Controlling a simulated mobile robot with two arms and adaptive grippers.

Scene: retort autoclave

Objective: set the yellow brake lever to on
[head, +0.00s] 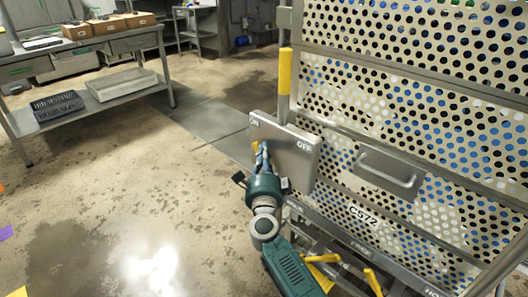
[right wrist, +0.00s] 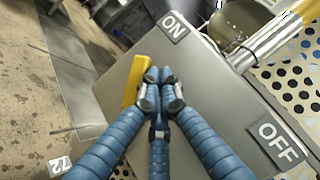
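The grey brake plate (head: 290,160) carries an ON label (head: 254,122) at its left and an OFF label (head: 304,147) at its right; both labels also show in the right wrist view. The yellow brake lever (right wrist: 133,80) stands in front of the plate, below the ON label and away from OFF. My right gripper (right wrist: 160,75) has its blue fingers drawn together right beside the lever, with the lever outside them on the left. I cannot tell whether they touch. In the head view the right gripper (head: 262,150) mostly hides the lever. My left gripper is not in view.
The perforated metal cart (head: 440,130) fills the right side, with a handle (head: 390,170) and a yellow-sleeved post (head: 285,72) above the plate. A steel table (head: 110,40) with boxes stands at the back left. The floor at left is mostly clear.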

